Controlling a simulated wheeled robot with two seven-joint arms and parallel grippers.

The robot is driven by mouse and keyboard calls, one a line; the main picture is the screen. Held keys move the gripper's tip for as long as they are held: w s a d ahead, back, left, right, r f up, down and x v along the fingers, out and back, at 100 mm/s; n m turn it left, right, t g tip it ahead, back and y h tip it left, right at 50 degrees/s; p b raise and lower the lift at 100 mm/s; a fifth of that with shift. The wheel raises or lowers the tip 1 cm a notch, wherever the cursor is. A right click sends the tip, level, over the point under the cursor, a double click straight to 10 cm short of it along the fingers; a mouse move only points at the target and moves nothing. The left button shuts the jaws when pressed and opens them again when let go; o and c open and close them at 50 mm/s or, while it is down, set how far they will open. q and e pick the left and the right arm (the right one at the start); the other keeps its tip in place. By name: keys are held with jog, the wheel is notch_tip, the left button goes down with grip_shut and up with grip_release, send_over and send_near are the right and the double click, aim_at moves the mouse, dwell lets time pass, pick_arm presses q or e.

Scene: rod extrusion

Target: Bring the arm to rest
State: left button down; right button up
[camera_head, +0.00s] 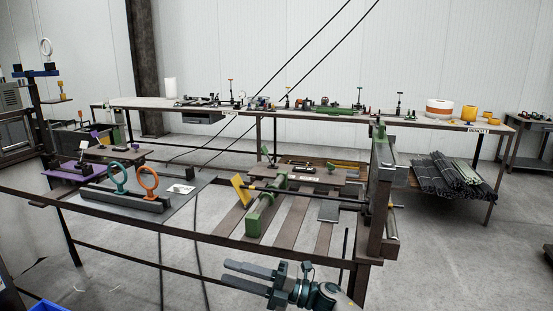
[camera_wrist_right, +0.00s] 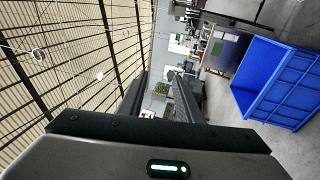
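My right gripper (camera_head: 226,274) is at the bottom middle of the head view, in front of the frame of the workbench. Its dark fingers point left and stand apart with nothing between them. In the right wrist view the two fingers (camera_wrist_right: 158,82) also show a clear gap, with the far room seen through it. The rest of my right arm runs out of the bottom edge. My left gripper and left arm are not in view.
A metal bench (camera_head: 205,232) with a green clamp (camera_head: 266,207), a yellow plate (camera_head: 242,190) and two ring-handled tools (camera_head: 148,180) stands just beyond the gripper. A long table (camera_head: 130,103) stands behind. A blue container (camera_wrist_right: 285,85) shows at right in the wrist view.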

jog(key=s+d+f+m+t+h, duration=0.2)
jog(key=d+f+m+t+h, duration=0.25)
jog(key=f+m, duration=0.5)
jog(key=s+d+f+m+t+h, duration=0.2)
jog(key=d+f+m+t+h, duration=0.3)
jog(key=f, duration=0.8)
jog(key=s+d+f+m+t+h, duration=0.1)
jog(key=d+f+m+t+h, duration=0.15)
jog(key=d+f+m, duration=0.6)
jog(key=s+d+f+m+g+h, duration=0.2)
jog(key=s+d+f+m+g, duration=0.1)
jog(key=s+f, duration=0.7)
jog(key=s+d+f+m+g+h, duration=0.2)
jog(key=s+d+f+m+g, duration=0.1)
jog(key=s+f, duration=0.7)
jog(key=s+d+f+m+g+h, duration=0.2)
jog(key=s+f, duration=0.7)
jog(key=s, duration=0.5)
jog(key=shift+s+d+f+m+g+h, duration=0.4)
jog(key=shift+d+m, duration=0.2)
jog(key=shift+d, duration=0.4)
